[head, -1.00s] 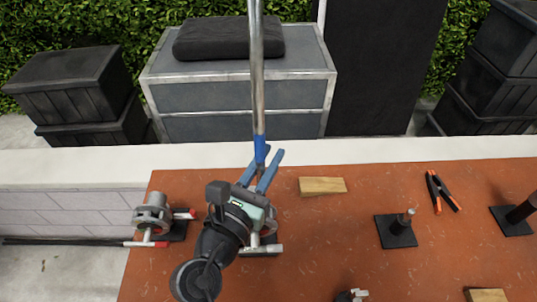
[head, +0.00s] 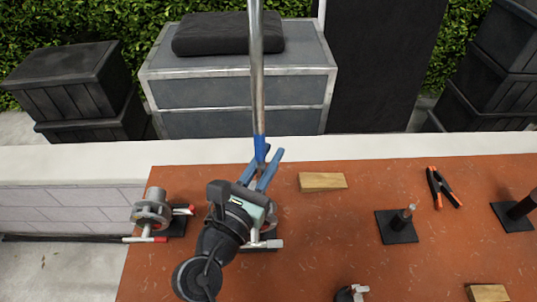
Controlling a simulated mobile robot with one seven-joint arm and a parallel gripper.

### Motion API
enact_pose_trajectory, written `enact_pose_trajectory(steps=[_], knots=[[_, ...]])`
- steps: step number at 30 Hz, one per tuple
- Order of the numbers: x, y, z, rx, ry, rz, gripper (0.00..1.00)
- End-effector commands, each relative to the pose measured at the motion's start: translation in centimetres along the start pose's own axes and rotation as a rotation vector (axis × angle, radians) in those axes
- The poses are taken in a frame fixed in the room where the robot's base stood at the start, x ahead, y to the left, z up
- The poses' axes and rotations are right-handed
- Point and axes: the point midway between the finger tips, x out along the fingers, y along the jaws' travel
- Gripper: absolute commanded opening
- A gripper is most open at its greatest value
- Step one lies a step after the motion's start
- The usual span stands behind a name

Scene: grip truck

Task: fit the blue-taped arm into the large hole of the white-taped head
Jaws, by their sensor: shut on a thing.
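The blue-taped arm is a long shiny metal rod (head: 256,75) standing nearly upright, with a blue band (head: 259,147) near its lower end. My gripper (head: 267,157) is shut on it around the blue band, with a blue finger on each side. A grip head (head: 274,243) stands on a dark base below my gripper and is mostly hidden by it. A pale-ended handle shows, so it looks like the white-taped head. Its large hole is hidden, and I cannot tell how the rod's lower end lies relative to it.
A red-taped head (head: 150,213) stands at the table's left edge. A wooden block (head: 322,181), a dark base with a post (head: 397,226) and an orange-tipped clamp (head: 442,188) lie to the right. Another part (head: 349,294) shows at the bottom edge. Grey cases stand behind.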

Motion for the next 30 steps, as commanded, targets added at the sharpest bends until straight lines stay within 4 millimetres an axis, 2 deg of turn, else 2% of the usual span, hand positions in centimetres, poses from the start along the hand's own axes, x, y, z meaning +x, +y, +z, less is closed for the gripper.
enact_pose_trajectory(steps=[7, 8, 13, 23, 26, 30], knots=[[0.0, 0.0, -0.3, 0.000, -0.002, 0.001, 0.00], [0.0, 0.0, -0.3, 0.001, -0.002, 0.001, 0.25], [0.0, 0.0, -0.3, 0.000, -0.001, 0.000, 0.54], [-0.2, 0.0, -0.5, -0.001, 0.002, 0.000, 0.54], [-1.2, 0.1, -0.6, -0.001, 0.002, 0.002, 0.54], [-3.8, 0.1, -0.8, -0.001, 0.002, 0.005, 0.54]])
